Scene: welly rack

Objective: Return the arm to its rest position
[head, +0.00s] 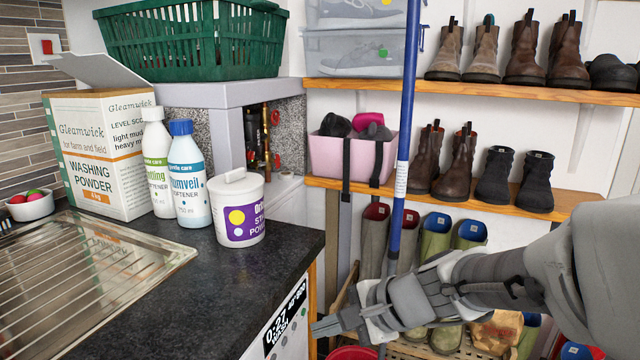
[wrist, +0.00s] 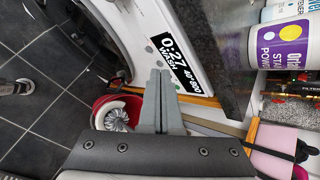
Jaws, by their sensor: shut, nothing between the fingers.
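My gripper (head: 335,325) is shut and empty in the head view, reaching in from the right on my grey arm. Its fingers point left, close to the front of the washing machine (head: 288,322) below the dark counter. In the wrist view, the shut fingers of my gripper (wrist: 164,100) lie together in the middle, with the machine's display label at their upper right. A red bucket (wrist: 103,110) with something white and round in it shows to the left of the fingers.
A blue pole (head: 405,130) stands upright behind my gripper. The dark counter (head: 150,290) holds a washing powder box (head: 105,150), two bottles and a white tub (head: 238,205). Shelves with boots (head: 455,165) fill the right. Dark floor tiles (wrist: 45,70) show at left in the wrist view.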

